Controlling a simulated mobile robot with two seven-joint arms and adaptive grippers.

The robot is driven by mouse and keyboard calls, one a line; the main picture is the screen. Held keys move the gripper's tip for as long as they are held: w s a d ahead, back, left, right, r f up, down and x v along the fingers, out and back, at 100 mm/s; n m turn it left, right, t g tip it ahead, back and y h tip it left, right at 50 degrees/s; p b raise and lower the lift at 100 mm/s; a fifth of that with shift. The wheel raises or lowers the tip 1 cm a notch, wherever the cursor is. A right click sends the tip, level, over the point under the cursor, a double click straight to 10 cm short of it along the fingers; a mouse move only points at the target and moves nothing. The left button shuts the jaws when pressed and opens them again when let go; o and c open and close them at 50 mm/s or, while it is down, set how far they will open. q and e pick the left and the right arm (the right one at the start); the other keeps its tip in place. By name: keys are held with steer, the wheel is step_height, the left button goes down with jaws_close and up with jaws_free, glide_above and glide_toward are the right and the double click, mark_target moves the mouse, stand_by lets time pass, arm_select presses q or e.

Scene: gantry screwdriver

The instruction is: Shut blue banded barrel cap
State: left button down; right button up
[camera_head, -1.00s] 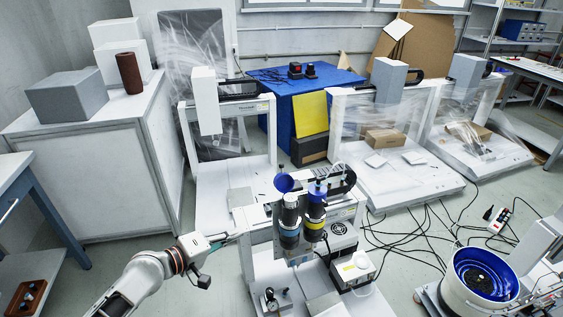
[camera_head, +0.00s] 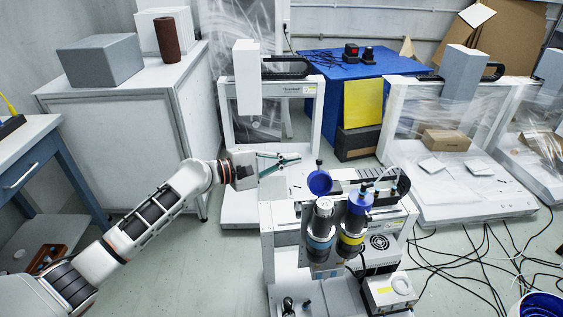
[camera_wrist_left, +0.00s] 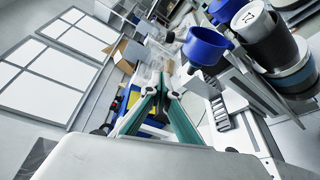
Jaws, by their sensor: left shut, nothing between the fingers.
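The blue banded barrel (camera_head: 320,237) stands upright on the left of a pair on the gantry machine. Its blue cap (camera_head: 320,183) is swung open and tilted, showing its round hollow above the barrel's top. In the left wrist view the cap (camera_wrist_left: 205,46) is at upper right, beside the barrel (camera_wrist_left: 268,42). My left gripper (camera_head: 298,158) has slim teal fingers pointing right, apart from the cap and left of it in the head view. The fingertips (camera_wrist_left: 163,90) come together with nothing between them in the left wrist view. My right gripper is not in view.
A yellow banded barrel (camera_head: 352,235) with a blue cap (camera_head: 360,197) on top stands close on the right. A white gantry frame (camera_head: 316,108) is behind. A white box unit (camera_head: 390,292) stands at front right, with cables on the floor. Open floor lies left of the machine.

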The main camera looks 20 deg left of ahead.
mark_target(318, 175)
arm_select(q)
steer(key=d, duration=0.4)
steer(key=shift+d+r+p, duration=0.35)
steer(key=shift+r+p, duration=0.05)
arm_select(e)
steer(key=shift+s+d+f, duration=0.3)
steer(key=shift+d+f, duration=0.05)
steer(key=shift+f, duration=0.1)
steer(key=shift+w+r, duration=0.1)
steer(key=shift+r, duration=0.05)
